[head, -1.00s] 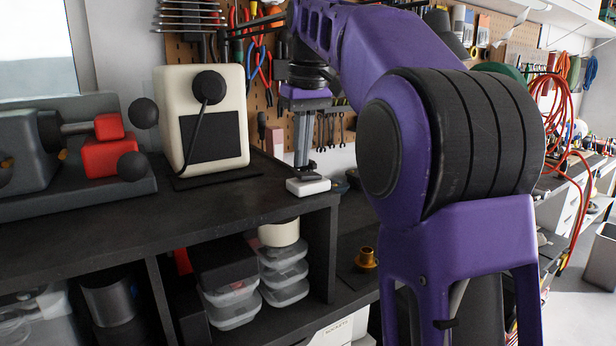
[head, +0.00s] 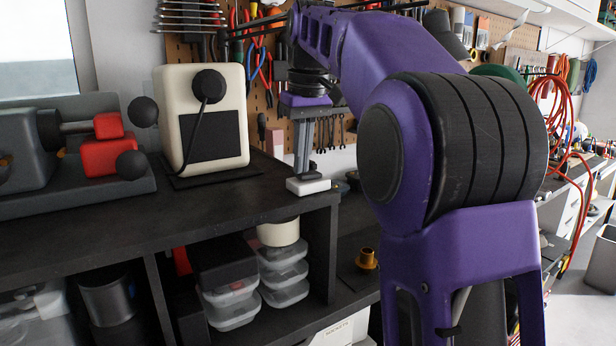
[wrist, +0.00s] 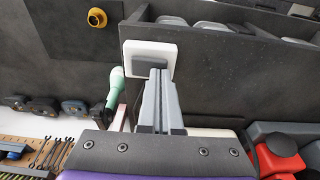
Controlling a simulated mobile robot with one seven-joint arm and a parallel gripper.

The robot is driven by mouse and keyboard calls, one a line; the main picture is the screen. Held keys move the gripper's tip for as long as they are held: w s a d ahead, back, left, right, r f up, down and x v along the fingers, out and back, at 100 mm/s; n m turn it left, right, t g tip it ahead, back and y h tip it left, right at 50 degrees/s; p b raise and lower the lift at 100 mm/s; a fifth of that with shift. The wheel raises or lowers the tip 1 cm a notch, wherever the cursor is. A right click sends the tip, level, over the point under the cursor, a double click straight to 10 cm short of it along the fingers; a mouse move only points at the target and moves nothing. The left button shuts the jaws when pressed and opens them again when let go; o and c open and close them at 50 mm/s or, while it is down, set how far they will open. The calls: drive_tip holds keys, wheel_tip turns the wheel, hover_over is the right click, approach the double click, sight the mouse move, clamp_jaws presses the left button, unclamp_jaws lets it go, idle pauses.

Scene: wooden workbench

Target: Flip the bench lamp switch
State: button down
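The switch (head: 309,187) is a small white block at the right end of the dark bench top. In the wrist view it is a white square plate (wrist: 129,58) with a grey rocker (wrist: 146,55) on its face. My gripper (head: 303,174) points straight down just above it, and the fingertips look at or very near its top. In the wrist view my gripper (wrist: 159,70) has its two grey fingers together, with nothing visible between them. The fingertips overlap the rocker's lower right part, so contact cannot be told for sure.
A cream housing (head: 222,88) with a black knob and cord stands left of my gripper. A grey machine with red parts (head: 108,157) is farther left. Plastic tubs (head: 285,273) sit on the shelf below. A green-handled tool (wrist: 115,87) lies near the fingers in the wrist view.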

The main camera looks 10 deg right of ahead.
drive_tip(key=shift+f, duration=0.1)
wheel_tip(320, 180, up, 5)
drive_tip(key=p, duration=0.4)
drive_tip(key=shift+f, duration=0.15)
drive_tip(key=shift+r, duration=1.2)
